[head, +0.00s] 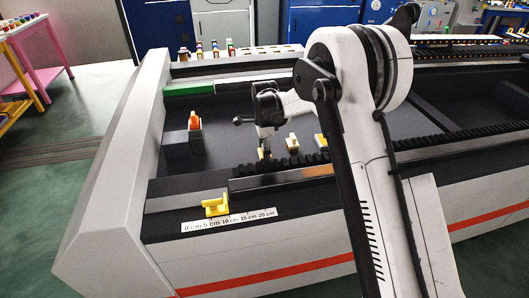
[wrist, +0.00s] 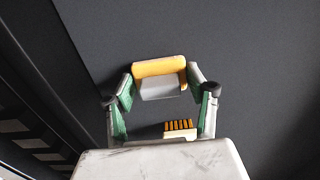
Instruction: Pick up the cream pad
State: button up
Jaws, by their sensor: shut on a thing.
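My gripper (wrist: 160,88) points down over the dark floor of the rack. Its green-lined fingers are shut on a piece with a pale face and a yellow-orange upper edge, which I take for the cream pad (wrist: 160,86). In the head view my gripper (head: 264,153) is low in the rack's tray; the held piece is too small to make out there. I cannot tell whether it still touches the floor. A small cream piece with orange stripes (wrist: 180,128) shows nearer the palm in the wrist view.
Small cream-and-yellow pieces (head: 292,143) lie right of my gripper. An orange piece (head: 194,121) sits on a grey block (head: 183,146) to the left. A black toothed rail (head: 245,170) runs in front. A yellow piece (head: 215,205) stands on the front ledge by a ruler (head: 229,221).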

aim_at(262, 154)
jog(key=shift+r, duration=0.1)
jog(key=shift+r, duration=0.45)
jog(key=r, duration=0.2)
jog(key=s+a+r, duration=0.1)
jog(key=r, duration=0.1)
jog(key=s+a+r, duration=0.6)
jog(key=s+a, duration=0.1)
jog(key=shift+s, duration=0.3)
jog(key=o, duration=0.6)
jog(key=c, duration=0.5)
jog(key=shift+o, duration=0.2)
